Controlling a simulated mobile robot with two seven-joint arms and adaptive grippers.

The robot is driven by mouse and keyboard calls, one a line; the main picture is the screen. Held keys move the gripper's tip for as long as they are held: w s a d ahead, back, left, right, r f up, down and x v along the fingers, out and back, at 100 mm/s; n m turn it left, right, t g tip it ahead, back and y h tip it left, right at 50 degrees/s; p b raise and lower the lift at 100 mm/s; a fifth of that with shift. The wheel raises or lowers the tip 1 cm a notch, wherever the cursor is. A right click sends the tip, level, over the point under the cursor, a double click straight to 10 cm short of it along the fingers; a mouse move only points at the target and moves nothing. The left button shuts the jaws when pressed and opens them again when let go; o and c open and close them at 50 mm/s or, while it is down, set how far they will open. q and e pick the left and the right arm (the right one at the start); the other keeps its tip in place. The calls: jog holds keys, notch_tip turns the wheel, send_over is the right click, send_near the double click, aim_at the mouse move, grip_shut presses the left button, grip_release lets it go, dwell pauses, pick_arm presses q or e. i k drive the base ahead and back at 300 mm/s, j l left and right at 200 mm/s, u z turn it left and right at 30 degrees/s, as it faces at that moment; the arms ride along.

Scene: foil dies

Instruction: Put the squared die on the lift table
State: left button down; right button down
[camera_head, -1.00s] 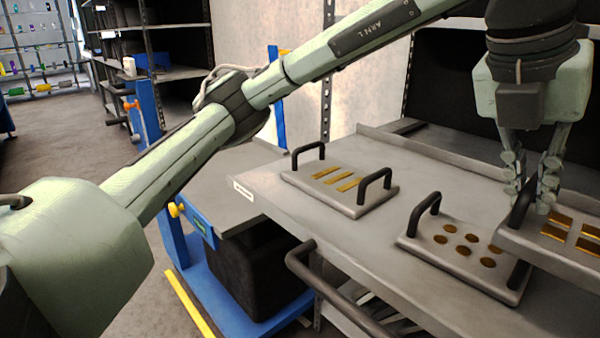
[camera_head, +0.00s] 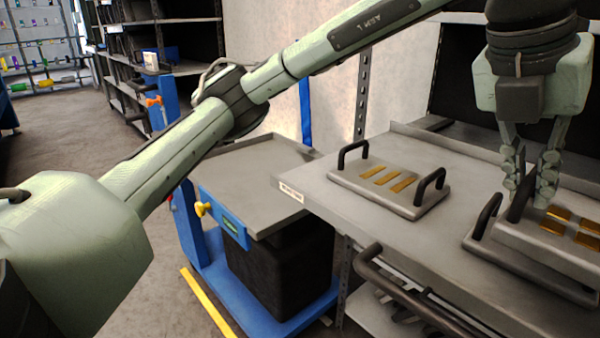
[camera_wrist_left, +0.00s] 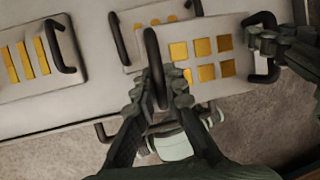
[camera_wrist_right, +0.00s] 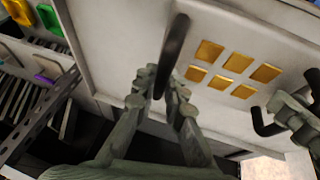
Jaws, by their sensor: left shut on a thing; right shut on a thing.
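The squared die (camera_head: 545,252) is a grey plate with gold squares and a black handle at each end. My left gripper (camera_head: 530,195) is shut on its near-left handle. The left wrist view shows this grip (camera_wrist_left: 165,88) and the die's squares (camera_wrist_left: 204,58). My right gripper (camera_wrist_right: 163,88) is shut on the other handle, which the head view cuts off. The die is held above the bench, overlapping another die in the head view. The lift table (camera_head: 250,185) has an empty grey top on a blue frame, left of the bench.
On the bench (camera_head: 330,205) lies a die with gold bars (camera_head: 400,205). A die with round gold spots (camera_wrist_left: 140,18) lies mostly hidden behind the held die. A black rail (camera_head: 400,295) runs along the bench front. Shelves stand at the back left.

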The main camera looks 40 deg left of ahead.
aim_at(264, 171)
jog(key=k+j, duration=0.15)
jog(key=j, duration=0.3)
jog(key=k+j, duration=0.15)
jog(key=j, duration=0.3)
jog(key=k+j, duration=0.15)
jog(key=j, duration=0.35)
jog(key=k+j, duration=0.15)
jog(key=j, duration=0.3)
jog(key=k+j, duration=0.15)
jog(key=j, duration=0.3)
jog(key=k+j, duration=0.15)
jog(key=j, duration=0.3)
jog(key=k+j, duration=0.15)
jog(key=j, duration=0.3)
jog(key=k+j, duration=0.15)
jog(key=j, duration=0.35)
jog(key=u, duration=0.05)
